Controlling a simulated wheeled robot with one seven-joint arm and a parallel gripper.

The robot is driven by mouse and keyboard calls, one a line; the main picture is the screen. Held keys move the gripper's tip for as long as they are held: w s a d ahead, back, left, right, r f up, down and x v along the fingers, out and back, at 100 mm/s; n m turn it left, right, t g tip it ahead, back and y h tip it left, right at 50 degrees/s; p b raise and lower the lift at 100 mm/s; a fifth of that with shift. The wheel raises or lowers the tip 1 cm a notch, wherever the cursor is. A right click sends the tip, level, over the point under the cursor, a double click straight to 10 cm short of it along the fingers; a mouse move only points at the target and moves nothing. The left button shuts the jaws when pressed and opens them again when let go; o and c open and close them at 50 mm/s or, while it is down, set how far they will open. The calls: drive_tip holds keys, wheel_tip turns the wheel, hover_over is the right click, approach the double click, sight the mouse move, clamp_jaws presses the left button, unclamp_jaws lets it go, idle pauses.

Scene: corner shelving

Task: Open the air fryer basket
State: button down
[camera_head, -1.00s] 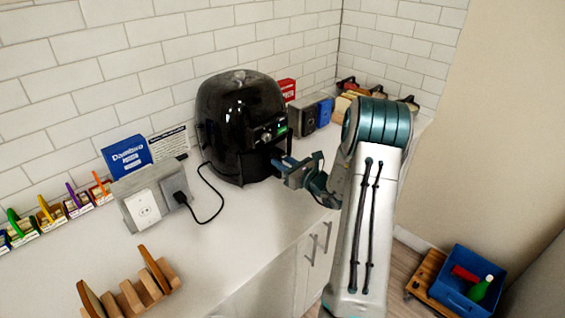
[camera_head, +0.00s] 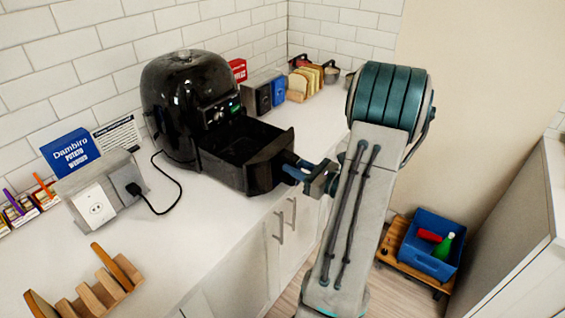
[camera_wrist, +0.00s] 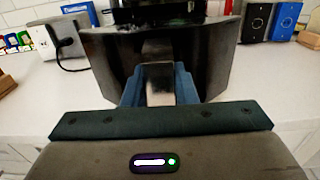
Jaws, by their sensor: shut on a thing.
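The black air fryer (camera_head: 183,100) stands on the counter against the tiled wall. Its basket (camera_head: 248,160) is pulled well out at the front, and its dark open inside shows from above. My gripper (camera_head: 296,168) is at the front of the basket, shut on its handle. In the wrist view the basket's front wall (camera_wrist: 105,62) fills the upper middle, and the handle (camera_wrist: 158,82) lies between the blue fingers of my gripper (camera_wrist: 160,88). The head view hides most of the handle behind the fingers.
An outlet box (camera_head: 98,200) with a plugged black cord is left of the fryer. A wooden rack (camera_head: 105,285) stands at the front left. Cabinet handles (camera_head: 285,220) are below the counter edge.

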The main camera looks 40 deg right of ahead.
drive_tip(key=shift+s+d, duration=0.1)
drive_tip(key=shift+s, duration=0.2)
drive_tip(key=c, duration=1.2)
unclamp_jaws()
drive_tip(key=shift+o, duration=0.2)
drive_tip(key=b+v, duration=0.2)
drive_tip(key=v, duration=1.1)
drive_tip(key=shift+s, duration=0.4)
drive_tip(key=shift+w, duration=0.1)
